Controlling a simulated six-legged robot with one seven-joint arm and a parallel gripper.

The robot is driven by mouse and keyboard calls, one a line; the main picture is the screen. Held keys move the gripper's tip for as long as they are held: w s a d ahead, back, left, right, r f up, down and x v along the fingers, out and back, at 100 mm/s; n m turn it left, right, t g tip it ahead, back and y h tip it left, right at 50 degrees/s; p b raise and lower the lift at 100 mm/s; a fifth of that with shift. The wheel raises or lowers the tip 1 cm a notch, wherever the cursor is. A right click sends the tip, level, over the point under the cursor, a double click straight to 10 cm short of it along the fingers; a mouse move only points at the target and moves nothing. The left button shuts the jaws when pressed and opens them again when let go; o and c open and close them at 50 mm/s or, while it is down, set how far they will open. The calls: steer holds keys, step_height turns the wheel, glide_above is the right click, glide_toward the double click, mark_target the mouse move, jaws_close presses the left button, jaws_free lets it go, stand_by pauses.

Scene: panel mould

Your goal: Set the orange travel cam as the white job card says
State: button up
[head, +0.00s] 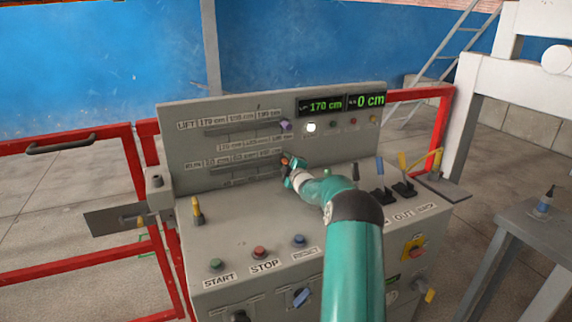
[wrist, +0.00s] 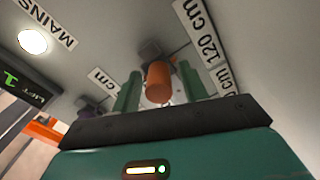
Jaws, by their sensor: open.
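The orange travel cam (head: 286,160) sits on the lower slot of the grey panel, at the slot's right end. In the wrist view the orange cam (wrist: 159,84) is a round knob on a dark block, close to a "120 cm" label (wrist: 201,38). My gripper (head: 291,166) is at the cam. In the wrist view its two green fingers (wrist: 158,80) stand apart, one on each side of the cam, with visible gaps. I cannot make out a white job card in either view.
A purple cam (head: 286,126) sits at the right of the upper LIFT slot. Green displays read 170 cm (head: 320,106) and 0 cm (head: 369,101). START, STOP and other buttons (head: 259,252) and several levers (head: 382,194) stand on the desk. Red rails (head: 60,139) flank the console.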

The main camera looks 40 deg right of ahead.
mark_target(232, 169)
jaws_close()
steer(key=w+a, duration=0.2)
steer(key=a, duration=0.4)
steer(key=w+a, duration=0.1)
steer(key=a, duration=0.6)
steer(key=w+a, duration=0.2)
steer(key=a, duration=0.4)
steer(key=shift+w+a+r, duration=0.15)
steer(key=shift+w, duration=0.15)
jaws_free()
steer(key=v, duration=1.3)
steer(key=shift+s+a, duration=0.15)
steer(key=shift+s, duration=0.2)
